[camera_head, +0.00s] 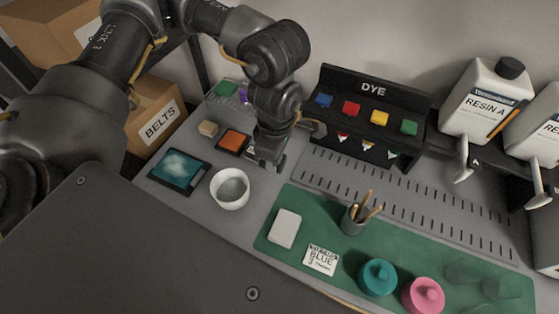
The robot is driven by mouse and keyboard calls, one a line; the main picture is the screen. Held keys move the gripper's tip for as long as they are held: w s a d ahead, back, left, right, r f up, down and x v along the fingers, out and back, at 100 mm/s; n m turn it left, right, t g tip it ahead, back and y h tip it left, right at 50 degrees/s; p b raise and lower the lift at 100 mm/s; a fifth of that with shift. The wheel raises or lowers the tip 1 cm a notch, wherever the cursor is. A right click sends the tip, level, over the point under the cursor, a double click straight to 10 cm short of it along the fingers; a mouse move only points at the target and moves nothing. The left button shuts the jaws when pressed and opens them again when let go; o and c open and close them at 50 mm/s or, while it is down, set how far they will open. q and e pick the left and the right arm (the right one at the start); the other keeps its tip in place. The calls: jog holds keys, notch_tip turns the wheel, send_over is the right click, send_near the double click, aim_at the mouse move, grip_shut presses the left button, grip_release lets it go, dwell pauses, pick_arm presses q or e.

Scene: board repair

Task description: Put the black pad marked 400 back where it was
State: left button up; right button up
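My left gripper (268,162) points down at the bench, just right of an orange pad (233,142) and left of the dye rack. Its fingers are seen from above and behind, and I cannot tell whether they are open or shut. I cannot make out a black pad marked 400; the arm and gripper hide the spot beneath them. A beige pad (208,128), a green pad (227,89) and a partly hidden purple pad (243,96) lie near the orange one. My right gripper is not in view.
A white bowl (230,189) and a teal-topped dark tile (180,168) stand near the gripper. The dye rack (372,117) is close on its right. A green mat (330,230) holds a white block, a card, a pencil cup and teal and pink pots. Resin bottles (484,100) stand far right.

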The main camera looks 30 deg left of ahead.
pick_arm(q)
jog(key=n, duration=0.4)
jog(key=shift+d+f, duration=0.3)
jog(key=shift+d, duration=0.05)
jog(key=n, duration=0.4)
jog(key=shift+d+f+n, duration=0.3)
jog(key=shift+n, duration=0.1)
jog(key=n, duration=0.3)
jog(key=d+n, duration=0.1)
jog(key=n, duration=0.1)
jog(key=f+n, duration=0.1)
jog(key=n, duration=0.2)
jog(key=shift+s+d+n, duration=0.1)
jog(key=shift+d+n, duration=0.1)
jog(key=shift+n, duration=0.1)
